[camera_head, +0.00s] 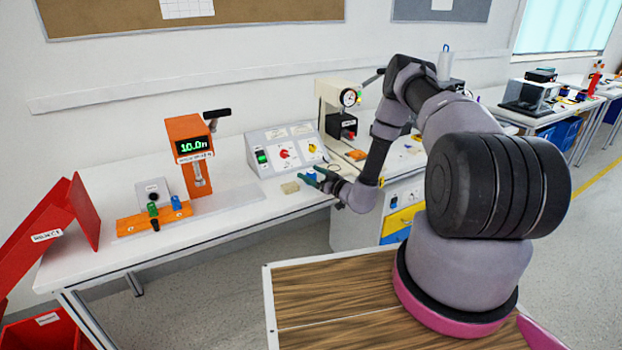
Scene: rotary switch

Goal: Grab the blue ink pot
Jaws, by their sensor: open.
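A small blue item (175,203), which looks like the blue ink pot, stands on the right part of an orange base (128,226) on the white table. A green item (153,209) stands to its left on the same base. My gripper (307,179) is open near the table's front edge, well to the right of the blue item and apart from it. Its fingers show small and dark, with blue-green at the tips.
An orange press with a green display (192,145) stands behind the base. A grey panel with switches (284,149) stands behind my gripper. Red bins (70,222) are at the left. The white tabletop (245,210) is clear between the base and my gripper.

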